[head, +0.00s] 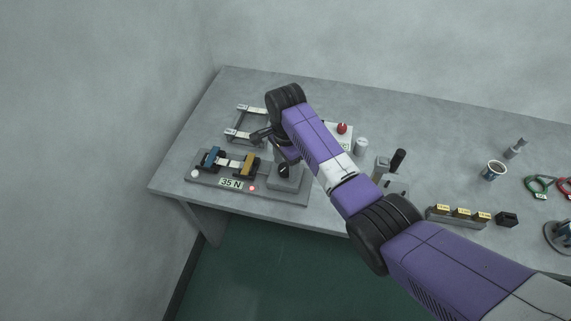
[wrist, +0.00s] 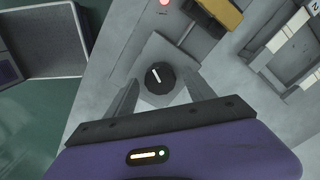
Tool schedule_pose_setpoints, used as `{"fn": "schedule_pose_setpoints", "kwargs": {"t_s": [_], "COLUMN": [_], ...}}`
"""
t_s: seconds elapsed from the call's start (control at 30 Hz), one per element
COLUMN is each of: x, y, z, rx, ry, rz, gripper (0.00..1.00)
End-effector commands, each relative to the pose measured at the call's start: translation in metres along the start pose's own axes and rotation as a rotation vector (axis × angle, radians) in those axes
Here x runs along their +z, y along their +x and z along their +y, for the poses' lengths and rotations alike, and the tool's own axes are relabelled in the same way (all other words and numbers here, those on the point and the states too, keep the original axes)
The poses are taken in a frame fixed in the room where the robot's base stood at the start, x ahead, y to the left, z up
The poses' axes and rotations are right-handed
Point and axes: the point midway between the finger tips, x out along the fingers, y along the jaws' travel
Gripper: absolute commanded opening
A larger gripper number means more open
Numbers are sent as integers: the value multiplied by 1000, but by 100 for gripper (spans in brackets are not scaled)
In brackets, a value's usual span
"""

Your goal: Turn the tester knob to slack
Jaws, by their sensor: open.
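The tester (head: 295,195) stands at the table's near left, with a display (head: 231,183) reading 35 N. A pale strip (head: 229,163) spans between its blue clamp (head: 211,156) and yellow clamp (head: 248,164). The black round tester knob (head: 284,171) sits on a grey block at its right end. In the wrist view the knob (wrist: 160,84) shows a white pointer mark, tilted slightly left of straight up. My gripper (wrist: 161,89) is open, its fingers on either side of the knob. I cannot tell whether they touch it. In the head view my arm partly hides the gripper.
A rail frame (head: 238,123) lies behind the tester. A red button (head: 342,128), a lever press (head: 393,165), a block rack (head: 457,216) and a cup (head: 494,170) stand to the right. The table's front edge runs close to the tester.

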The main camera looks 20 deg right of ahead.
Motion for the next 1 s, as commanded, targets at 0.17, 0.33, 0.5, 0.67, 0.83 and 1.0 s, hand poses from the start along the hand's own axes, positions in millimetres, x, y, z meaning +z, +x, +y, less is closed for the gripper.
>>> {"fn": "schedule_pose_setpoints", "kwargs": {"t_s": [0.17,0.33,0.5,0.67,0.83,1.0], "x": [0,0,0,0,1,1], "y": [0,0,-1,-1,-2,-2], "z": [0,0,0,0,0,0], "rx": [0,0,1,1,2,2], "ry": [0,0,-8,-50,-148,-290], "rz": [0,0,0,0,-1,-1], "gripper": [33,0,0,0,0,0]}}
